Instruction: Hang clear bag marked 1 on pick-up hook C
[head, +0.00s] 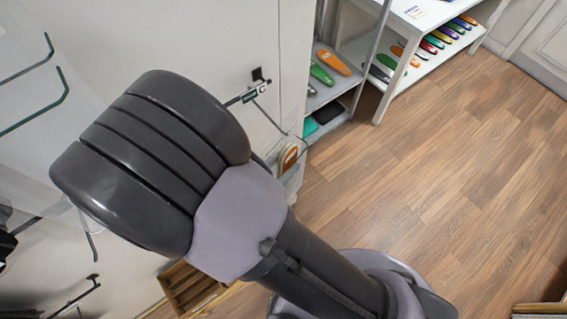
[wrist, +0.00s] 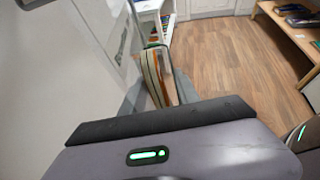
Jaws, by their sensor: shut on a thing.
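I cannot read the label or the bag's mark, nor tell whether the handle touches the hook.
Other green hooks (head: 40,110) stick out from the wall at the left, near a clear sheet-like thing. A shelf unit (head: 335,110) with coloured insoles stands beyond the bag. A wooden crate (head: 190,290) is below. The wooden floor (head: 440,170) at the right is clear.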

